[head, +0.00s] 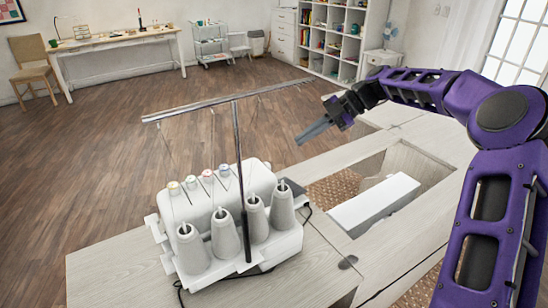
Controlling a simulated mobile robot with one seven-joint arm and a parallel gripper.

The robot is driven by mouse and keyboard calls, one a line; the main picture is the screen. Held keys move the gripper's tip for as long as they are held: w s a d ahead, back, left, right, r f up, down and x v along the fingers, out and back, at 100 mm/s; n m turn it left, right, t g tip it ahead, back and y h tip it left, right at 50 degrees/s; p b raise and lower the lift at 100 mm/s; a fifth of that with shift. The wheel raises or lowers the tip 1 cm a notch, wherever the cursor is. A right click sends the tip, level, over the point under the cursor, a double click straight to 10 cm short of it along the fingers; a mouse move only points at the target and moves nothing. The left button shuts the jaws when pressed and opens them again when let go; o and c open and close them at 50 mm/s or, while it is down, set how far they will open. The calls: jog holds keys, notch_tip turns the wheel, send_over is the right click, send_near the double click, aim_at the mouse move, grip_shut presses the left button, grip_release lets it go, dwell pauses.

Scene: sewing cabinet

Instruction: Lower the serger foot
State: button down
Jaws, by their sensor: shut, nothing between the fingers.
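The white serger (235,215) stands on the cabinet top at lower middle, with its back side toward the camera. Several grey thread cones (223,235) stand on its near side, and a dark thread stand (241,170) rises above it. Its foot and the foot's lever are hidden from this view. My gripper (299,138) is shut and empty. It hangs in the air above and to the right of the serger in the picture, its grey fingers pointing down and left, apart from the machine.
The pale wooden cabinet top (125,270) has a recessed opening at right holding a white block-shaped part (375,200). The thread stand's crossbar (225,100) extends left of my gripper. A dark cord runs around the serger. A work table (115,40) stands far back.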

jog(key=x, duration=1)
jog(key=shift+w, duration=0.15)
dwell(0.4)
